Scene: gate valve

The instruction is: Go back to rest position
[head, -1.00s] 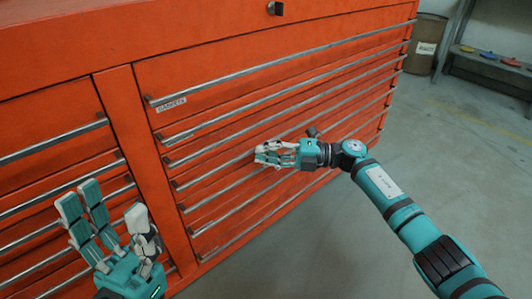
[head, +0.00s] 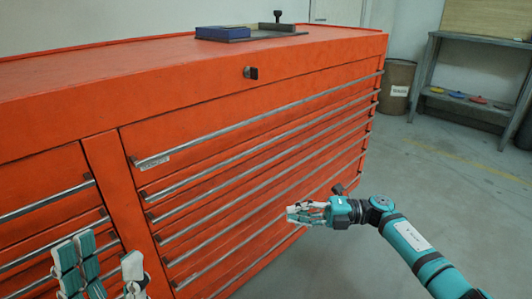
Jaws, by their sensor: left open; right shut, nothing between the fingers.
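My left gripper (head: 108,266) is at the bottom left, in front of the left drawers of the orange tool cabinet (head: 50,110). Its teal and white fingers are spread open and empty, and its palm is below the picture edge. My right gripper (head: 303,214) is right of the middle, in front of the cabinet's lower drawers. Its fingers are shut with nothing seen between them. My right arm reaches in from the lower right. Whether the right fingertips touch the cabinet I cannot tell.
The drawers look closed, with long metal handles (head: 260,121). A blue box (head: 222,34) on a dark plate lies on the cabinet top. A brown barrel (head: 396,90) and a grey shelf (head: 459,99) with coloured discs stand at the back right. Grey floor (head: 440,200) lies open at right.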

